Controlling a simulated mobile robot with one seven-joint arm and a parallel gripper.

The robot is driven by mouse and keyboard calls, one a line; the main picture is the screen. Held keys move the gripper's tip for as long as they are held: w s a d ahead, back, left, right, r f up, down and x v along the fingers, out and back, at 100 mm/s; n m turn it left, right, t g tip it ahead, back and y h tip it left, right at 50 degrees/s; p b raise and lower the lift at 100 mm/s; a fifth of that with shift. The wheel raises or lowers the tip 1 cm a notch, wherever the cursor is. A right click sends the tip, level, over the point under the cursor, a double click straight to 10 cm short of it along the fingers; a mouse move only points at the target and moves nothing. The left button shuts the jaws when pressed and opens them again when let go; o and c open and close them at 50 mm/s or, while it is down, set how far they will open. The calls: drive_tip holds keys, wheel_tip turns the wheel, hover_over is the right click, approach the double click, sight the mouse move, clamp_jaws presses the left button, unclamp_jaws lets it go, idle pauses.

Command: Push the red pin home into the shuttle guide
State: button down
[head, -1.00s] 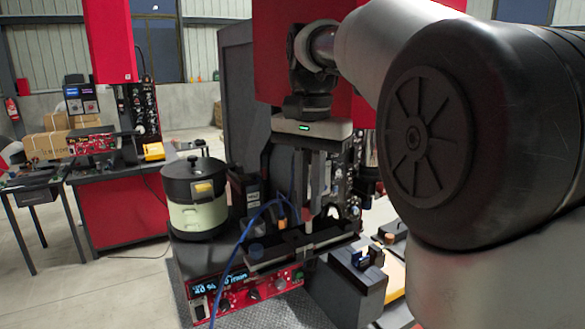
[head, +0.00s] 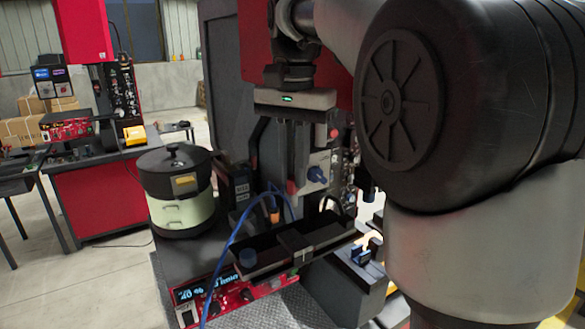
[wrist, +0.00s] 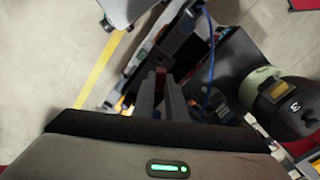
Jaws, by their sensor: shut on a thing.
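My gripper (head: 292,186) hangs fingers down, a little above the dark bench-top channel. Its fingers are shut on a small red piece, which I take to be the red pin; it shows between the fingertips in the wrist view (wrist: 160,71). In the head view only a reddish patch shows at the tips, so the pin's tilt is unclear. The long black channel (head: 268,250) with a block across it lies below the gripper and may be the shuttle guide. The pin appears apart from it.
A lidded black and pale green pot (head: 180,195) stands left of the gripper. A blue cable (head: 235,240) loops over the red control panel (head: 222,290). A blue knob (head: 318,174) is close right of the fingers. A dark block with a blue fixture (head: 362,254) stands at right.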

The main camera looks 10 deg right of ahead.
sight(294, 205)
drive_tip(key=shift+f+b, duration=1.8)
drive_tip(key=shift+f, duration=1)
drive_tip(key=shift+f+p, duration=0.6)
drive_tip(key=shift+f, duration=0.85)
idle(3.8)
